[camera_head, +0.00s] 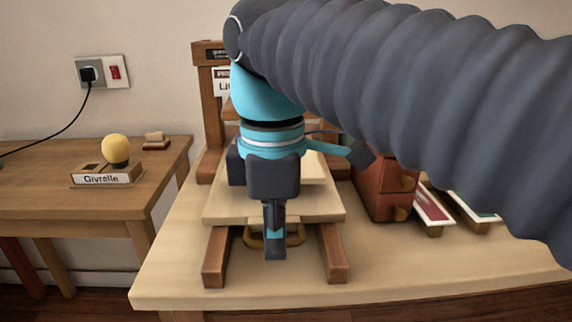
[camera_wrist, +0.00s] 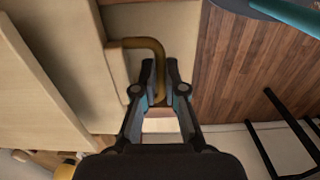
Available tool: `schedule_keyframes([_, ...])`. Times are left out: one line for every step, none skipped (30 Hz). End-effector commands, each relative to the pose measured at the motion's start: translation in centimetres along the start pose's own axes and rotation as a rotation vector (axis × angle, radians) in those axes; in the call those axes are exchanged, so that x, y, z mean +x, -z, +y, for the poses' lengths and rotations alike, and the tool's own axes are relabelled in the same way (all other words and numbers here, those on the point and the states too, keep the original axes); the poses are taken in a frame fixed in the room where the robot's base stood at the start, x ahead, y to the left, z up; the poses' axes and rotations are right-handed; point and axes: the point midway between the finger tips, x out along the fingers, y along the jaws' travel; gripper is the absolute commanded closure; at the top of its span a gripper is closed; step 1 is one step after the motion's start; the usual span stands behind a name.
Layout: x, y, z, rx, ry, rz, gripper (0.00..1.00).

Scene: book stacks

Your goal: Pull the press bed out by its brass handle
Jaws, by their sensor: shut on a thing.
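The press bed (camera_head: 326,206) is a pale wooden board lying across two brown wooden rails (camera_head: 332,254) on the table. Its brass handle (camera_head: 296,236) sticks out at the front, between the rails. My gripper (camera_head: 273,250) points down in front of the bed, shut on the handle, and hides the middle of it. In the wrist view the bent brass bar of the handle (camera_wrist: 148,43) runs in between the fingertips of my gripper (camera_wrist: 161,75). The arm hides part of the bed and the press frame (camera_head: 212,105) behind it.
The pale table (camera_head: 165,262) has clear room left of the rails and a narrow strip in front. Right of the press stand a reddish-brown drawer box (camera_head: 383,190) and flat coloured pieces (camera_head: 432,208). A side table (camera_head: 40,170) at left holds a Givrelle nameplate (camera_head: 104,178).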

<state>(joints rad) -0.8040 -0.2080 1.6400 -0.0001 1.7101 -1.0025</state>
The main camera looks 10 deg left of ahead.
Motion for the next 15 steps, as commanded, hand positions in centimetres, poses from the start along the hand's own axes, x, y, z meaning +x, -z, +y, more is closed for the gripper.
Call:
schedule_keyframes([0.0, 0.0, -0.4, 0.0, -0.001, 0.001, 1.0])
schedule_keyframes([0.0, 0.0, -0.6, 0.0, -0.001, 0.001, 1.0])
schedule_keyframes([0.0, 0.0, -0.9, -0.001, 0.0, 0.001, 1.0])
schedule_keyframes([0.0, 0.0, -1.1, -0.001, 0.0, 0.001, 1.0])
schedule_keyframes([0.0, 0.0, -1.3, -0.002, -0.001, 0.001, 1.0])
schedule_keyframes([0.0, 0.0, -1.6, -0.002, -0.001, 0.001, 1.0])
schedule_keyframes([0.0, 0.0, -1.8, -0.001, -0.001, 0.001, 1.0])
schedule_keyframes([0.0, 0.0, -2.0, -0.001, -0.001, 0.001, 1.0])
schedule_keyframes([0.0, 0.0, -2.2, 0.0, -0.001, 0.001, 1.0])
schedule_keyframes([0.0, 0.0, -2.4, -0.001, -0.001, 0.001, 1.0])
schedule_keyframes([0.0, 0.0, -2.6, -0.001, -0.001, 0.001, 1.0])
schedule_keyframes([0.0, 0.0, -2.9, -0.002, -0.001, 0.001, 1.0])
schedule_keyframes([0.0, 0.0, -3.1, -0.002, -0.001, 0.001, 1.0])
schedule_keyframes([0.0, 0.0, -3.4, -0.002, -0.001, 0.001, 1.0])
schedule_keyframes([0.0, 0.0, -3.6, -0.001, -0.001, 0.001, 1.0])
